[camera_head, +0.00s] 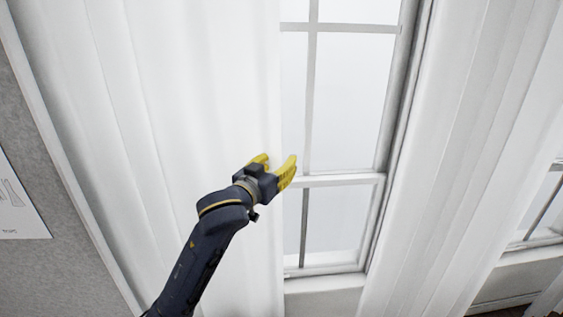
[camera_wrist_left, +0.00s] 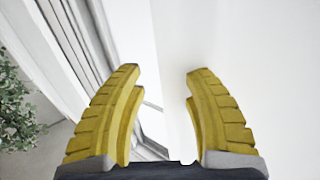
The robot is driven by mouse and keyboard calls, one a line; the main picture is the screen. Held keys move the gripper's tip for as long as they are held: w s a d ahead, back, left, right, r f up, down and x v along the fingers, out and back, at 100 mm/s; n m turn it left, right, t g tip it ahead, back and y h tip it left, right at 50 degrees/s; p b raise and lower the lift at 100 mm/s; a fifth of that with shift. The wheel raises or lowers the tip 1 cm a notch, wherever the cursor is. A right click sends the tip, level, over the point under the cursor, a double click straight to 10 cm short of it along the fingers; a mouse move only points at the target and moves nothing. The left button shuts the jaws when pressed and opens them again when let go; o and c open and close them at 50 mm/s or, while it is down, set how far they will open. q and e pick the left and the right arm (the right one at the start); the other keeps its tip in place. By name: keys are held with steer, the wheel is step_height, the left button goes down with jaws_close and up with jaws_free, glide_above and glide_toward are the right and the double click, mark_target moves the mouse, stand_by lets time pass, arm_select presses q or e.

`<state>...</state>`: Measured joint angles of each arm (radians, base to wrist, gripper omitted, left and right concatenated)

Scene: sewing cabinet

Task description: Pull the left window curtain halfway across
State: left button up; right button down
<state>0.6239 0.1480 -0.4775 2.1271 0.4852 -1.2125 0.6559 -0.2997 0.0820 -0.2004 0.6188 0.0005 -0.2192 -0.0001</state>
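The left window curtain (camera_head: 190,80) is white and hangs in soft vertical folds at the left of the head view. Its right edge hangs beside the window panes. My left gripper (camera_head: 277,165) is at that edge, one yellow finger over the curtain and the other over the glass side. In the left wrist view the two yellow fingers (camera_wrist_left: 165,80) are spread apart, with the white curtain (camera_wrist_left: 240,50) at the right and its edge between them. I cannot tell whether a finger touches the cloth. My right gripper is not in view.
The white-framed window (camera_head: 345,110) is uncovered right of the curtain. Another white curtain (camera_head: 460,130) hangs on its right side. A grey wall panel (camera_head: 50,130) with a paper sheet (camera_head: 18,205) is at the far left. A green plant (camera_wrist_left: 18,110) shows in the left wrist view.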

arm_select(q)
steer(key=v, duration=1.1)
steer(key=shift+s, duration=0.25)
steer(key=shift+a, duration=0.1)
